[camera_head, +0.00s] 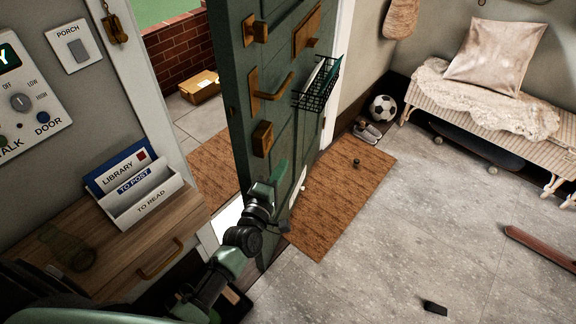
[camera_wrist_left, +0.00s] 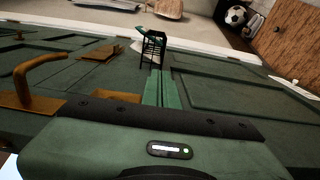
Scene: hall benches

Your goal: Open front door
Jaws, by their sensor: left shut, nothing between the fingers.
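The green front door (camera_head: 235,85) stands open, with the porch outside showing through the gap on its left. Its brass pull handle (camera_head: 277,88) and square brass fittings are on the face and edge, above my left gripper. My left gripper (camera_head: 280,172) is at the door's lower part, close to its free edge; its fingers are together and hold nothing. In the left wrist view the closed fingers (camera_wrist_left: 160,88) point along the door face, with the brass handle (camera_wrist_left: 40,72) at left. I cannot tell whether they touch the door. My right gripper is in neither view.
A wire basket (camera_head: 318,84) hangs on the door. A doormat (camera_head: 340,195) lies inside; shoes (camera_head: 367,132), a ball (camera_head: 382,108) and a bench (camera_head: 480,120) are beyond. A drawer cabinet (camera_head: 165,225) with a letter rack (camera_head: 150,200) is at left. Grey floor is mostly clear at right.

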